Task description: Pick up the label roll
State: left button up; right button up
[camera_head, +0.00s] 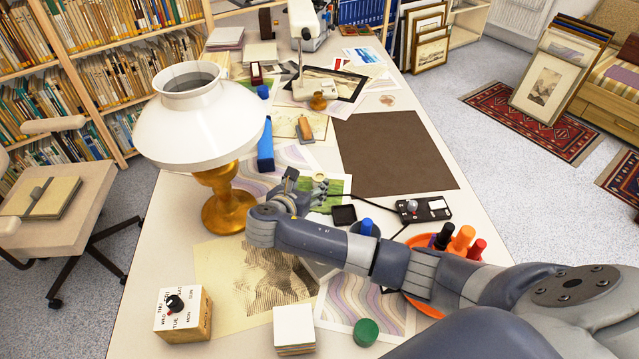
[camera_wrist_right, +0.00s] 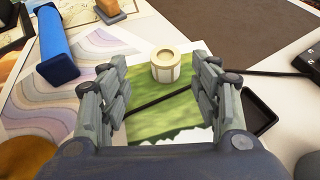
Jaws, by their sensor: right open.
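The label roll, a small cream cylinder with a round recess in its top (camera_wrist_right: 165,67), stands upright on a green print (camera_wrist_right: 180,105) in the right wrist view. In the head view the roll (camera_head: 319,176) shows small, just beyond my right gripper (camera_head: 306,188). My right gripper (camera_wrist_right: 165,80) is open and empty. Its two fingers stand left and right of the roll, with gaps on both sides; the roll sits near the fingertips, slightly ahead. A black cable passes between the fingers below the roll. My left gripper is not in view.
A white-shaded lamp with a brass base (camera_head: 228,206) stands left of my right gripper. A blue bar (camera_head: 265,147) lies behind it. A small black tray (camera_head: 344,215) and a black device (camera_head: 424,209) are to the right. A brown mat (camera_head: 390,150) is bare.

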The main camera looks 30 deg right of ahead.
aim_at(319, 177)
jog(key=x, duration=0.7)
jog(key=shift+s+d, duration=0.1)
jog(key=shift+d, duration=0.35)
jog(key=shift+c, duration=0.3)
jog(key=c, duration=1.1)
